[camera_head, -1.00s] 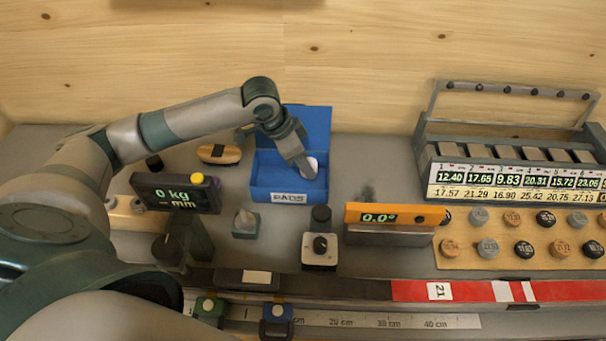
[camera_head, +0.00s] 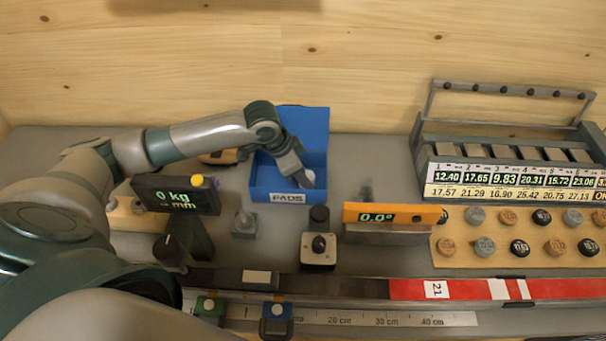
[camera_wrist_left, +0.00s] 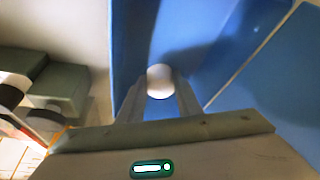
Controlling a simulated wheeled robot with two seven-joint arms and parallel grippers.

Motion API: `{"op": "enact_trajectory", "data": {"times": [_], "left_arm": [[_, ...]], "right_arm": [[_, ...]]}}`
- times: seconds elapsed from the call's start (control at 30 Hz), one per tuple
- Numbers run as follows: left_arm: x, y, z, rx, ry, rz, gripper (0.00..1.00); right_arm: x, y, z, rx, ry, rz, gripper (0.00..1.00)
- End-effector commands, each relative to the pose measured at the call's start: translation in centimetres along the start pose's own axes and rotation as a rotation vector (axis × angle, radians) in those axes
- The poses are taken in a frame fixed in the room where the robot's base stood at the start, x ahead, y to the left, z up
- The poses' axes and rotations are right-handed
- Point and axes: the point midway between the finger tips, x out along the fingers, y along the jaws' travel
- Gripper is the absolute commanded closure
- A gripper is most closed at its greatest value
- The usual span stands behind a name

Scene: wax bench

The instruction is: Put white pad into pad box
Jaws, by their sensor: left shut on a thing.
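The blue pad box (camera_head: 288,197), labelled PADS, stands with its lid up at the back middle of the bench. My left gripper (camera_head: 306,178) reaches into it from above, near its front right inside. It is shut on the white pad (camera_head: 310,176), of which only a small part shows beside the fingers. In the left wrist view the white pad (camera_wrist_left: 160,81) sits between the two fingertips (camera_wrist_left: 160,92), with the blue box walls (camera_wrist_left: 128,45) around. I cannot tell whether the pad touches the box floor. My right gripper is not in view.
An orange level (camera_head: 396,215) is to the right. A brush-like thing (camera_head: 218,157) is partly behind my arm.

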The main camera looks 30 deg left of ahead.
Motion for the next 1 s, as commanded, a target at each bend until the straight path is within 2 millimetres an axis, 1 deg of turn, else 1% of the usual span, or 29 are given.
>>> {"op": "enact_trajectory", "data": {"times": [0.27, 0.3, 0.37, 0.77, 0.87, 1.0], "left_arm": [[0.2, 0.0, 0.1, -0.001, -0.001, 0.001, 0.90], [0.2, 0.0, 0.1, -0.001, -0.001, 0.001, 0.64], [0.2, 0.0, 0.1, 0.000, -0.001, 0.001, 0.50], [0.0, 0.0, 0.0, 0.000, 0.001, 0.000, 0.50], [-0.5, 0.0, 0.0, 0.000, 0.001, 0.000, 0.50], [-2.0, -0.1, 0.0, 0.001, 0.001, -0.001, 0.50]], "right_arm": [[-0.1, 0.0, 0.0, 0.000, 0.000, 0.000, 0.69], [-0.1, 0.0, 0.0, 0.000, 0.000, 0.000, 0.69], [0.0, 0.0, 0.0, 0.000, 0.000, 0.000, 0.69], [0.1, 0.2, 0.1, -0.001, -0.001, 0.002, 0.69], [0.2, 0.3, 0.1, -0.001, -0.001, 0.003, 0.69], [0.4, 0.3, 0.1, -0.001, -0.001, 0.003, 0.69]]}}
